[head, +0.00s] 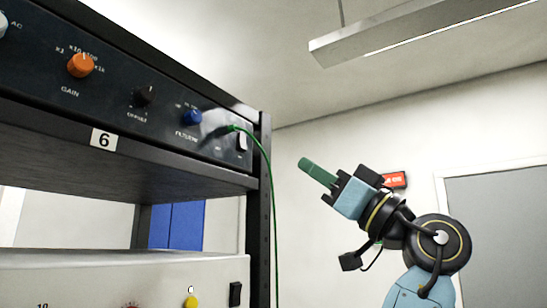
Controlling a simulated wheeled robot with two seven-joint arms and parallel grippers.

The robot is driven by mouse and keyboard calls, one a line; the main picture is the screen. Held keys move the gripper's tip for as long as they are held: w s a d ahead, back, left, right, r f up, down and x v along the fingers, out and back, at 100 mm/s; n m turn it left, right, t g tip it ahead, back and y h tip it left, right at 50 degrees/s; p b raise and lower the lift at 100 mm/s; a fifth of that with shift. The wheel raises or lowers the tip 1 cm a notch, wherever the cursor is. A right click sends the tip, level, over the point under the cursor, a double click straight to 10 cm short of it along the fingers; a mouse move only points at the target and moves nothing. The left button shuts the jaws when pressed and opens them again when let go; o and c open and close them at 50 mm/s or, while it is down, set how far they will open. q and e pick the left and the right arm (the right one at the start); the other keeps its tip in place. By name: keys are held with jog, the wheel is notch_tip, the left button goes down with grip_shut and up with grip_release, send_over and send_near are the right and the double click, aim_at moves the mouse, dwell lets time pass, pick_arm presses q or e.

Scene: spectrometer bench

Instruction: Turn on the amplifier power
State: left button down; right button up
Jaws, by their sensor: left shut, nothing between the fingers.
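The amplifier (110,90) is a black-fronted unit at the upper left, with knobs marked GAIN, OFFSET and FILTER. A small pale rocker switch (242,141) sits at the right end of its panel; whether it is on or off I cannot tell. A green cable (262,155) plugs in just left of the switch and hangs down past the rack post. My left gripper (306,166) is right of the rack, apart from the panel and slightly lower in the picture than the switch. Its green fingers are shut and empty, pointing up and left. My right gripper is not in view.
The black rack post (264,220) and hanging cable stand between the panel and my gripper in the picture. A cream instrument (120,275) with a yellow knob and black switch (235,294) sits below. A red sign (394,180) and grey door (500,240) are behind.

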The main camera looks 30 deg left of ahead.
pick_arm(q)
jog(key=p, duration=0.4)
send_near(244, 142)
notch_tip(244, 142, up, 4)
jog(key=a, duration=0.3)
jog(key=shift+w+a+f, duration=0.1)
jog(key=shift+a, duration=0.3)
jog(key=shift+a+f+p, duration=0.1)
jog(key=shift+a+p, duration=0.2)
jog(key=shift+a, duration=0.05)
